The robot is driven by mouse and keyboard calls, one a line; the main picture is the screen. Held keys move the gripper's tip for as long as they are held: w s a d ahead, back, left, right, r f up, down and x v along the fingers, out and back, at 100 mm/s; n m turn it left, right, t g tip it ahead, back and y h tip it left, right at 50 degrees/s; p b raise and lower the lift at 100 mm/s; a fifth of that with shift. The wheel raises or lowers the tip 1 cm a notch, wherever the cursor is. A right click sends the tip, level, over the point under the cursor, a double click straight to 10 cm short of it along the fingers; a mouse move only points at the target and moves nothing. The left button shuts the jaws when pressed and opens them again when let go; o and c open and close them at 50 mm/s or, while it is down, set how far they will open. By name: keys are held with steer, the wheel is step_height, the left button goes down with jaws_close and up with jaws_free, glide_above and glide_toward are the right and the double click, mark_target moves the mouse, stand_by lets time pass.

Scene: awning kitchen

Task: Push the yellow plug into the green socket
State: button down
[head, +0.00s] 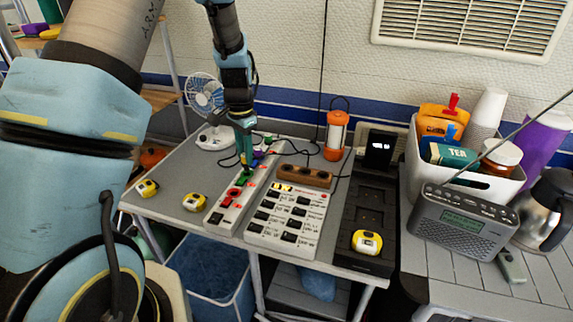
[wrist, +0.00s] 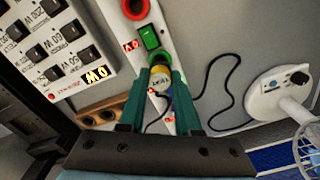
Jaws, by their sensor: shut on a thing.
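My gripper (head: 245,160) reaches down over the far part of a white power strip (head: 226,210). In the wrist view its green fingers (wrist: 160,70) are shut on the yellow plug (wrist: 158,88), which shows a yellow band and a pale label. A dark cord runs from beside the plug. On the strip (wrist: 168,28), a red-ringed socket (wrist: 134,8) and a green rectangular switch (wrist: 149,38) lie beyond the fingertips. I cannot tell whether the plug touches a socket.
A white switch panel (head: 288,222) and a brown socket block (head: 304,177) stand right of the strip. A white fan (head: 212,138) and an orange lantern (head: 335,137) stand behind. Yellow-and-white devices (head: 194,202) lie left. Dark cords cross the grey table.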

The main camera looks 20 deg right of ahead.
steer(key=shift+f+b, duration=1)
steer(key=shift+f, duration=0.55)
stand_by(1.4)
steer(key=shift+c, duration=1.4)
jaws_free()
steer(key=shift+r+p, duration=2.5)
steer(key=shift+r, duration=1.05)
